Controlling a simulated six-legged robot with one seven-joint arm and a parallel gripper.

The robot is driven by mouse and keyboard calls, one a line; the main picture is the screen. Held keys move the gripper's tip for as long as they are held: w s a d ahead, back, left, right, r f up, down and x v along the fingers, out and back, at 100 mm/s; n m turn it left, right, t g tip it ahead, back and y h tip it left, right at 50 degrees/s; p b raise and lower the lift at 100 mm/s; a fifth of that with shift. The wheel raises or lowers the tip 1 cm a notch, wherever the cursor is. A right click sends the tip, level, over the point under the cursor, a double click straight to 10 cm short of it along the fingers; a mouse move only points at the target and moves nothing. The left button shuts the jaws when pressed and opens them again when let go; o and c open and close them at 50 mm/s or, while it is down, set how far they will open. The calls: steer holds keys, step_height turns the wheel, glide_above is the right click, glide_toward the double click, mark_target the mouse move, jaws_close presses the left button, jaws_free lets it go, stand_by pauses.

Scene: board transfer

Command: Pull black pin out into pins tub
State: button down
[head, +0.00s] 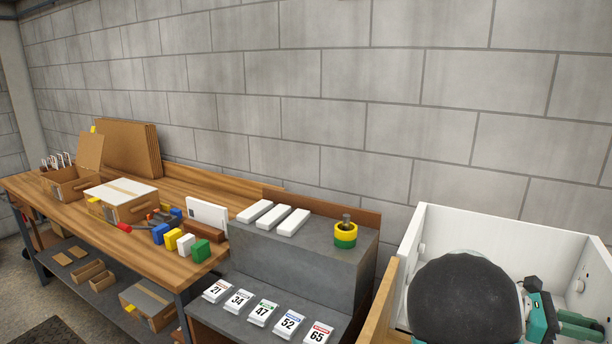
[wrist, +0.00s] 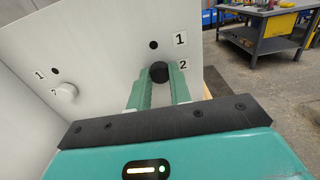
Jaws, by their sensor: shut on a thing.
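My gripper (wrist: 160,80) is shut on the black pin (wrist: 159,70), with one teal finger on each side of its round head. The pin is at the white board wall beside the label 2, below an open hole labelled 1. Whether its shaft is still in the wall is hidden. A white pin (wrist: 66,92) sits in the adjoining wall at left, also by a 2 under a hole marked 1. I cannot make out a pins tub.
A grey stepped stand (head: 300,262) left of the box holds white blocks, a yellow-green round item (head: 345,233) and numbered cards. A wooden bench (head: 120,235) with cartons and coloured blocks is further left. The wrist view shows a distant workbench (wrist: 262,30) across open floor.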

steer(key=shift+w+a, duration=0.1)
steer(key=shift+a, duration=0.1)
steer(key=shift+v, duration=0.8)
steer(key=shift+a, duration=0.1)
steer(key=shift+v, duration=2.2)
